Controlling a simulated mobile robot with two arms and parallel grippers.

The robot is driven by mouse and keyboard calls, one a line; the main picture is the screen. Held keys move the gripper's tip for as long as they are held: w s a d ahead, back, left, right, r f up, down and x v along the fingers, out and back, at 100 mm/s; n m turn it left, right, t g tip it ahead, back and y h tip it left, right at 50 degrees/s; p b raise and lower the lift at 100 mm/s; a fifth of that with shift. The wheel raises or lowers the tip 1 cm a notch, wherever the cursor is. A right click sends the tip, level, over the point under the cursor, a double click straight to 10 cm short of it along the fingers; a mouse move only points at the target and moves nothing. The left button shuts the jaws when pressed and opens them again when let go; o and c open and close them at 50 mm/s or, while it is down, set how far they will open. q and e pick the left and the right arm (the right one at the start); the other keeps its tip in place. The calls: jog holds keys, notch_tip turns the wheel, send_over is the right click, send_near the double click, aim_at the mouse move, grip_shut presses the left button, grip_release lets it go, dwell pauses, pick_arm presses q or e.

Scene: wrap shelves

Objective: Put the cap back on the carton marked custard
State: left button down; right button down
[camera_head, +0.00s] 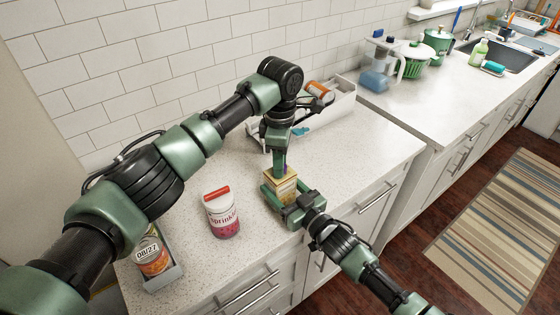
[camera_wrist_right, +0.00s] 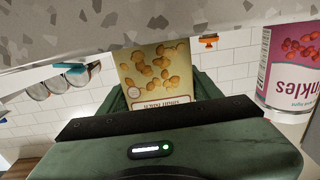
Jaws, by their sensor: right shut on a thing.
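A small yellowish carton (camera_head: 287,189) stands near the counter's front edge. My right gripper (camera_head: 282,194) is shut around its sides. In the right wrist view the carton (camera_wrist_right: 158,72) appears upside down, with pictures of round golden pieces; I cannot read the word custard on it. My left gripper (camera_head: 281,168) points straight down at the carton's top. A small purple bit, possibly the cap, shows at its fingertips, but the fingers hide most of it. I cannot tell whether the left fingers are closed on it or whether it touches the carton.
A sprinkles jar (camera_head: 222,213) with a red lid stands left of the carton. A can (camera_head: 152,256) sits in a grey tray at the front left. A white bin (camera_head: 335,108) with an orange-labelled jar (camera_head: 320,91) stands behind. The counter right of the carton is clear.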

pick_arm(q)
jog(key=m, duration=0.5)
jog(key=shift+m, duration=0.4)
jog(key=m, duration=0.4)
jog(key=shift+m, duration=0.4)
jog(key=m, duration=0.4)
jog(key=shift+m, duration=0.3)
jog(key=m, duration=0.4)
jog(key=shift+m, duration=0.3)
jog(key=m, duration=0.4)
jog(key=shift+m, duration=0.4)
jog(key=m, duration=0.4)
jog(key=shift+m, duration=0.4)
jog(key=m, duration=0.4)
jog(key=shift+m, duration=0.3)
jog(key=m, duration=0.6)
jog(key=shift+m, duration=0.3)
jog(key=c, duration=1.1)
grip_release()
jog(key=shift+f, duration=0.1)
